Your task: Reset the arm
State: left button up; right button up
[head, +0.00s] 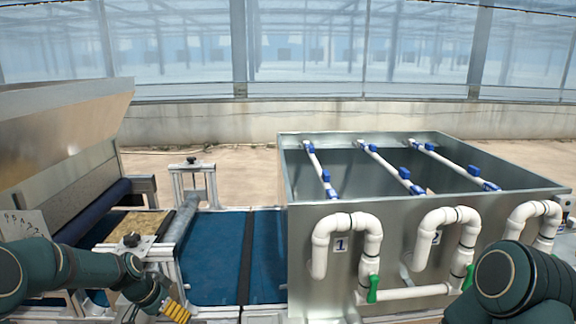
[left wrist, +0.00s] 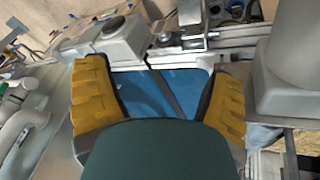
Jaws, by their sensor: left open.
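My left arm comes in from the left in the head view, with its gripper (head: 176,312) low at the bottom edge, in front of the blue conveyor belt (head: 216,260). In the left wrist view the left gripper (left wrist: 160,100) has its two yellow fingers wide apart, with nothing between them. The blue belt (left wrist: 150,92) shows beyond the fingers, apart from them. My right arm shows at the bottom right of the head view as dark green links; its gripper is out of the picture.
A grey metal tank (head: 310,255) with white pipes (head: 345,222) and green valve handles (head: 373,289) stands at the right. A metal hopper (head: 70,130) stands at the left. A roller (head: 182,217) on a frame crosses the belt. The belt between roller and tank is bare.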

pick_arm(q)
jog(key=s+d+f+n, duration=0.2)
jog(key=s+d+f, duration=0.2)
jog(key=d+f, duration=0.5)
jog(key=s+d+f+n+b, duration=0.1)
jog(key=s+d+f, duration=0.3)
jog(key=s, duration=0.5)
jog(key=s+d+f+n+b, duration=0.1)
jog(key=s+d+f+n, duration=0.2)
jog(key=s+d, duration=0.6)
jog(key=shift+s+d+f+g, duration=0.15)
jog(key=shift+s+f+g, duration=0.15)
jog(key=shift+s+f, duration=0.15)
